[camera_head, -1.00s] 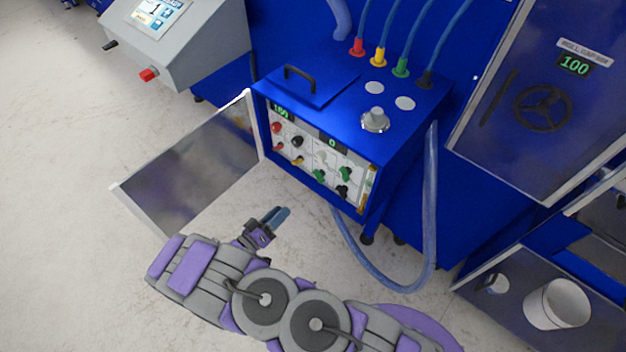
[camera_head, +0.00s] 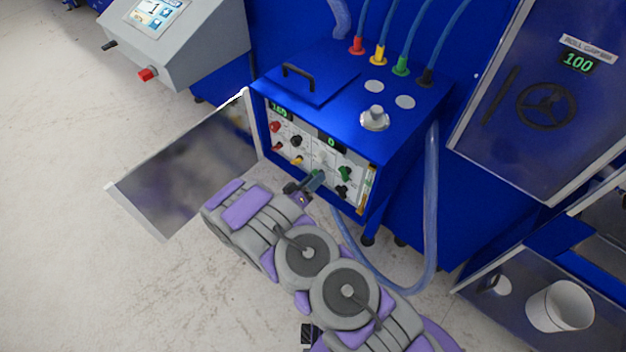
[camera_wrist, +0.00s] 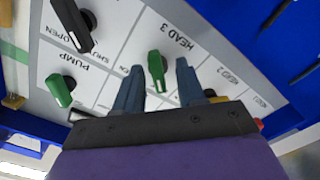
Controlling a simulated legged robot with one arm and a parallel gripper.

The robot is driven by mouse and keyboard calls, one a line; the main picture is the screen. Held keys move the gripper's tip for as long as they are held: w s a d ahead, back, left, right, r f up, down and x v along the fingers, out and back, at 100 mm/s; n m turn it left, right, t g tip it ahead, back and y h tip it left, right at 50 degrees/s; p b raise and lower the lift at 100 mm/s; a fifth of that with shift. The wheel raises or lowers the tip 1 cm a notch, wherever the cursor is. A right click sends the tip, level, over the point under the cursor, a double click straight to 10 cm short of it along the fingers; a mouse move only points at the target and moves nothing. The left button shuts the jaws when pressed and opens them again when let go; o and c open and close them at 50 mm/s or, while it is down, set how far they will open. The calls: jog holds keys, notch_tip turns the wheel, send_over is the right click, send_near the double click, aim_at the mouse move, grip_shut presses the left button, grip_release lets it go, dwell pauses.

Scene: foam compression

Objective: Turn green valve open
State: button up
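The blue machine's white valve panel (camera_head: 325,158) carries coloured valve knobs. One green valve (camera_head: 345,173) shows clear at the panel's right side. A second green valve (camera_wrist: 157,70), next to the "HEAD 3" label, sits between my gripper's fingers in the wrist view. My gripper (camera_wrist: 159,85) is open, with one blue finger on each side of that knob; I see gaps beside it and cannot tell the depth. In the head view my gripper (camera_head: 316,180) is at the panel's lower middle and partly hides that knob. The wrist view also shows another green knob (camera_wrist: 60,90) near "PUMP".
A black knob (camera_wrist: 75,25) is close to the pump knob. An open panel door (camera_head: 185,170) stands left of the machine. A clear hose (camera_head: 432,210) loops at the right. A white bucket (camera_head: 560,306) stands at lower right. The floor at left is clear.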

jog(key=shift+w+d, duration=0.15)
jog(key=shift+d, duration=0.1)
jog(key=shift+a, duration=0.2)
jog(key=c, duration=0.4)
jog(key=shift+d, duration=0.1)
grip_shut()
